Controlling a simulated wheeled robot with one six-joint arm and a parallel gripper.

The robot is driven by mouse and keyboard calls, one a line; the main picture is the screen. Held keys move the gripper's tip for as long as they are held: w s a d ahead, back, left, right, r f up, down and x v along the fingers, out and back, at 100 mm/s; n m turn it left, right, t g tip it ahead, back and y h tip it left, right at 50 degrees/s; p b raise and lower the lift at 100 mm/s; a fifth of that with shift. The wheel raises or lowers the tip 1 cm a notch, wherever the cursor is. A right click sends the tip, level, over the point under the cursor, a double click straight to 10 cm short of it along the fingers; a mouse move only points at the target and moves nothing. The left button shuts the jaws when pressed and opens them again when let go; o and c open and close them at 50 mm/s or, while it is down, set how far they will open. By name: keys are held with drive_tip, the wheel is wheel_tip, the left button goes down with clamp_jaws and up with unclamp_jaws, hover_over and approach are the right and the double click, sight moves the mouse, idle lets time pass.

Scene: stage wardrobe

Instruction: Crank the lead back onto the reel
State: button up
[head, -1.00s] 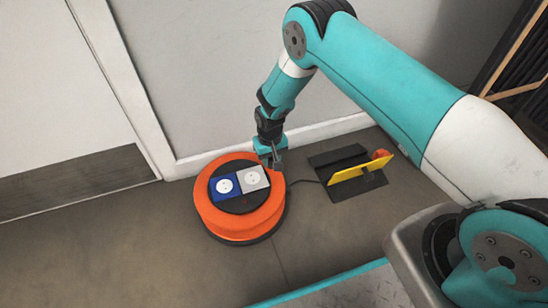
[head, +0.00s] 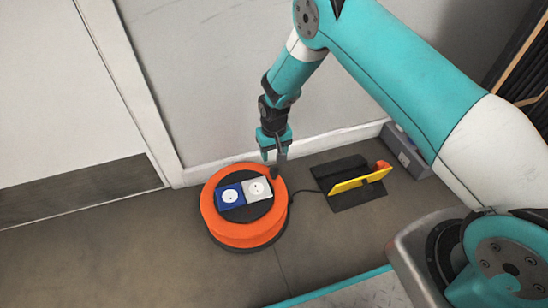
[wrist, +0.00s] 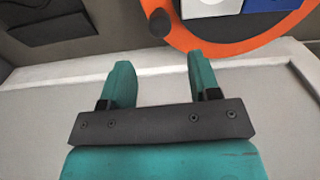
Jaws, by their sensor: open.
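The orange reel (head: 236,232) lies flat on the floor near the wall, with a blue and a white socket on its dark top. Its dark crank knob (head: 275,172) stands up at the rim on the wall side. The knob also shows in the wrist view (wrist: 160,22), past the fingertips and roughly centred between them. My gripper (head: 275,156) is open and empty, over the wall-side rim close to the knob. I cannot tell the exact gap. The dark lead (head: 305,191) runs from the reel's right side along the floor to a black mat.
A yellow board (head: 362,180) with an orange end leans over the black mat (head: 345,203) to the right. A grey box (head: 408,151) stands by the wall behind it. The wall's white skirting (head: 215,172) is close behind the reel. The floor left of the reel is clear.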

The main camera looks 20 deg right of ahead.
wheel_tip(320, 180, up, 8)
drive_tip(key=p, duration=0.3)
drive_tip(key=shift+r, duration=0.15)
